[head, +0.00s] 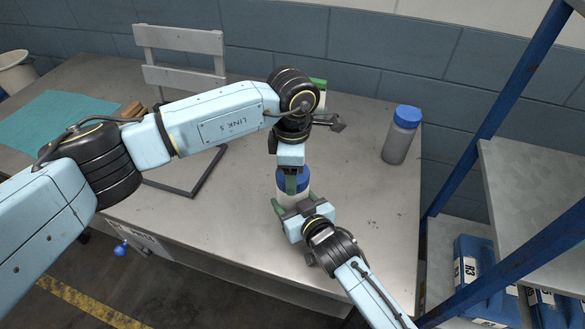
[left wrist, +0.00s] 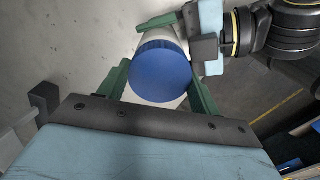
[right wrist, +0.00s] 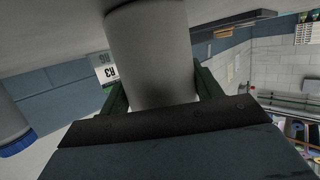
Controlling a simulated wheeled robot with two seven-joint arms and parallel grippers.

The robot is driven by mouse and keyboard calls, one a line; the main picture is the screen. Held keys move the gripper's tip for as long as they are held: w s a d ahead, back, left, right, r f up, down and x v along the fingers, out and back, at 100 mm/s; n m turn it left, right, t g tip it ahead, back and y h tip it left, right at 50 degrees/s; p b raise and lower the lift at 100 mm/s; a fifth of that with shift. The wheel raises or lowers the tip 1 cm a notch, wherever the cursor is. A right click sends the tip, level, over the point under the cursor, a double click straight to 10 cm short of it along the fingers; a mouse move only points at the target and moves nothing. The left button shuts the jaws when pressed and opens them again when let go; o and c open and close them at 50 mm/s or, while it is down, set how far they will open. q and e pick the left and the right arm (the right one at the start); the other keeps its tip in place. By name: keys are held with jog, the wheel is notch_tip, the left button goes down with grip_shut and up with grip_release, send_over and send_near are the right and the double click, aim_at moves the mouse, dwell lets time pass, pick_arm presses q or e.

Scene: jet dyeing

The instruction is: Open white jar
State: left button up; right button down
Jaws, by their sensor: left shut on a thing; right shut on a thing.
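The white jar (head: 291,197) with a blue lid (head: 297,176) stands upright near the front middle of the table, partly hidden by my grippers. My left gripper (head: 291,182) comes down from above and is shut on the blue lid, which lies between its green fingers in the left wrist view (left wrist: 161,76). My right gripper (head: 297,206) comes in from the front and is shut around the jar's body. The pale body fills the space between its fingers in the right wrist view (right wrist: 150,50); the lid is out of sight there.
A grey bottle with a blue cap (head: 399,138) stands at the right of the table. A white and green thing (head: 319,97) is partly hidden behind my left wrist. Blue-posted shelving (head: 530,170) rises at right.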

pick_arm(q)
jog(key=n, duration=1.5)
jog(key=shift+n, duration=0.3)
jog(key=shift+r, duration=0.25)
jog(key=shift+r, duration=0.9)
jog(key=shift+r, duration=0.15)
jog(key=shift+r, duration=1.9)
pick_arm(e)
jog(key=shift+c, duration=1.2)
grip_release()
